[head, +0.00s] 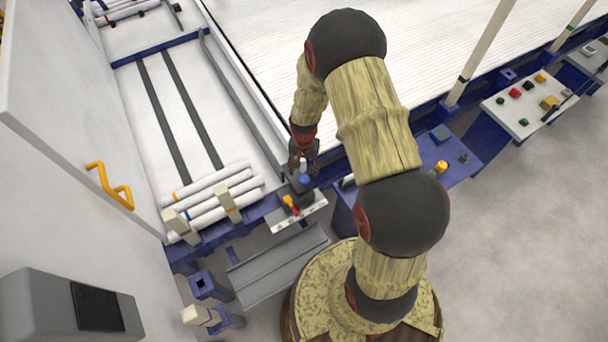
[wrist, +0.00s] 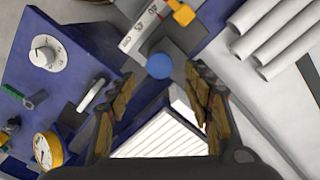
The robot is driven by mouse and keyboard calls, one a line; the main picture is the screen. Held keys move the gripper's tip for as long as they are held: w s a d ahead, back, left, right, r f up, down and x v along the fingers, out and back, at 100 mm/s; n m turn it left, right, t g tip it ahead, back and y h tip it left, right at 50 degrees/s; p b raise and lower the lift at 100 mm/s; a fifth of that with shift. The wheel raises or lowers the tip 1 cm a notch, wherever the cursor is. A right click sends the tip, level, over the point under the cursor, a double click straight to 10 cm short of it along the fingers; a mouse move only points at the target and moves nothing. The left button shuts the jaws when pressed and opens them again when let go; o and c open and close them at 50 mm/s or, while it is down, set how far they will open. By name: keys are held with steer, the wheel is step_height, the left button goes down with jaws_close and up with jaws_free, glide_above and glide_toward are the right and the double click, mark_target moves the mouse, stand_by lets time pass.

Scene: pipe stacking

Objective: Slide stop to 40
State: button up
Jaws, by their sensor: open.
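The stop looks like a dark slide block with a round blue knob (head: 304,181), which also shows in the wrist view (wrist: 159,65). It sits at a pale scale plate (head: 310,207). An orange lever (head: 290,203) stands on the plate, also at the top of the wrist view (wrist: 182,12). My gripper (head: 303,158) is open just behind the knob. In the wrist view its fingers (wrist: 160,82) flank the knob's line without visible contact. The stop's exact reading is unclear.
White pipes (head: 215,195) lie on the rack left of the plate, beside upright posts. A grey trough (head: 278,265) lies in front. A blue panel with a white dial (wrist: 45,52) and a yellow gauge (wrist: 47,150) is close on the left in the wrist view.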

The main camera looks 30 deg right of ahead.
step_height(320, 180, up, 7)
stand_by(0.3)
steer(key=shift+f, duration=0.1)
stand_by(0.4)
steer(key=s+a+r+n+g, duration=0.1)
steer(key=s+r+n+g, duration=0.15)
steer(key=s, duration=0.35)
steer(key=s+a+r+n+t, duration=0.2)
steer(key=s+r, duration=0.2)
steer(key=r, duration=0.7)
steer(key=s+a+r+n+t, duration=0.2)
steer(key=s+r, duration=0.3)
steer(key=r, duration=0.6)
steer(key=s+a+r+n+t, duration=0.2)
steer(key=s+a+r+t, duration=0.2)
steer(key=r, duration=0.8)
steer(key=shift+s, duration=0.3)
